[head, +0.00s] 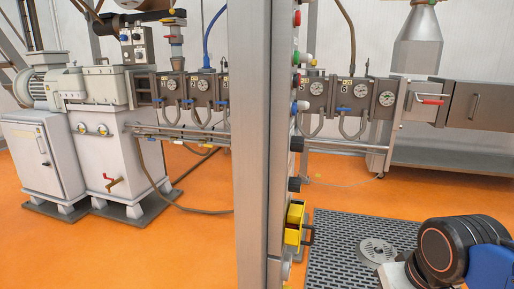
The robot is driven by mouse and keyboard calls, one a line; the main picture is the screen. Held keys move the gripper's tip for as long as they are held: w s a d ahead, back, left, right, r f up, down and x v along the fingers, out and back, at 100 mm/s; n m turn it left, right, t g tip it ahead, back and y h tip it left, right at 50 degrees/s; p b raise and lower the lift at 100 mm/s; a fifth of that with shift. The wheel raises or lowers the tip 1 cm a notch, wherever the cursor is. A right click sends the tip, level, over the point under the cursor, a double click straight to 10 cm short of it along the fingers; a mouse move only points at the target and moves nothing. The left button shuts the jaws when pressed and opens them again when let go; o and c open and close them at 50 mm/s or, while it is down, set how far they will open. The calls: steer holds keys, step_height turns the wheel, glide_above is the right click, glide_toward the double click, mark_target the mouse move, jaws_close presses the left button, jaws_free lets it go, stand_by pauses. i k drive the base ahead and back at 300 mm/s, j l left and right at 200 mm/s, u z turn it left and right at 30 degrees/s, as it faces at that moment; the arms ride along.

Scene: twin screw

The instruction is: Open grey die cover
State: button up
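A grey box-like cover (491,108) with a vertical bar handle (474,107) sits at the right end of the twin-screw machine in the head view. It looks closed and runs to the picture's right edge. A smaller grey block with a red lever (432,101) is just left of it. Part of my arm, black and blue, shows at the lower right, below and apart from the cover. My gripper is not visible.
A steel post (262,140) with coloured buttons on its side cuts through the middle. The barrel sections (353,96) with gauges lead to the cover. A dark grating with a round drain (378,251) lies on the orange floor. A yellow bin (294,222) hangs by the post.

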mark_target(486, 105)
steer(key=z, duration=1.4)
